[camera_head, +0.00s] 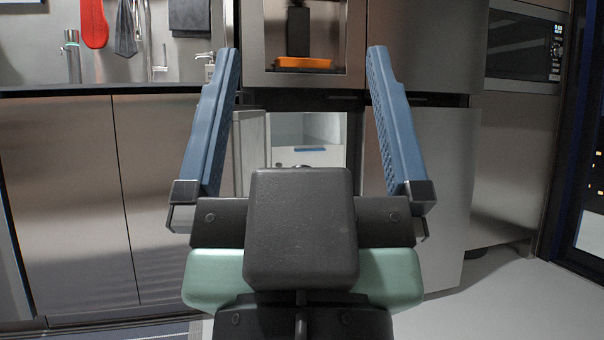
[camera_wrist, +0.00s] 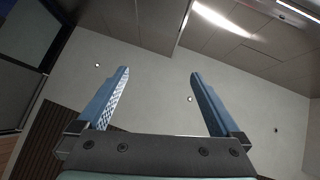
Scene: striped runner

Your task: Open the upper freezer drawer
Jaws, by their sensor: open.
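In the head view, the freezer compartment stands open in the lower middle, between a left door panel (camera_head: 250,145) and a right door panel (camera_head: 445,190). Inside is a pale drawer front (camera_head: 327,158) with a short blue strip (camera_head: 310,149), probably the upper freezer drawer; it looks pushed in. My own gripper body hides everything below it. My gripper (camera_head: 305,52) is open and empty, with its two blue fingers spread either side of the opening in the picture, apart from the drawer. The wrist view shows the same open fingers (camera_wrist: 158,73) and no drawer.
Above the freezer is a compartment with an orange tray (camera_head: 304,63). Closed cabinets (camera_head: 110,200) stand left under a counter. A microwave (camera_head: 523,47) is at the upper right. Clear floor (camera_head: 500,300) lies at the lower right. The wrist view shows wall and ceiling (camera_wrist: 245,45).

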